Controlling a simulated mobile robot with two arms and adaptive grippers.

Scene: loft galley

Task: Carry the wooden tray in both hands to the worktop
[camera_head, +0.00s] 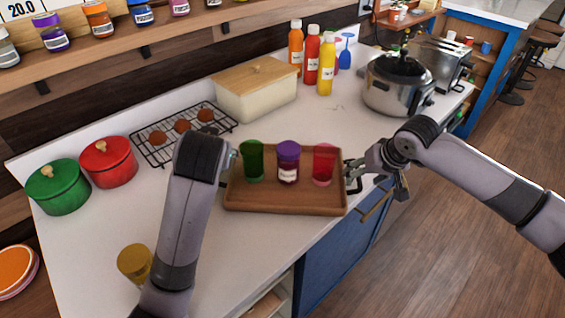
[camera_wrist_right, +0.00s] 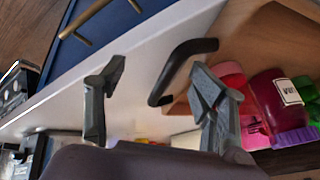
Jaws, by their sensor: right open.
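The brown wooden tray (camera_head: 285,204) lies on the white counter near its front edge. On it stand a green cup (camera_head: 252,160), a purple-lidded jar (camera_head: 288,163) and a red cup (camera_head: 324,164), all upright. My right gripper (camera_head: 354,174) is at the tray's right end, open. In the right wrist view, the tray's dark handle (camera_wrist_right: 182,68) shows between the spread fingers of my right gripper (camera_wrist_right: 155,95); I cannot tell whether they touch it. My left arm reaches the tray's left end; its gripper is almost wholly hidden behind its own wrist.
Green pot (camera_head: 58,188), red pot (camera_head: 108,163), cooling rack (camera_head: 165,140) and bread box (camera_head: 255,90) stand left and behind. Bottles (camera_head: 326,68) and a steel cooker (camera_head: 395,88) stand at the back right. A yellow-lidded jar (camera_head: 134,262) is near my left arm.

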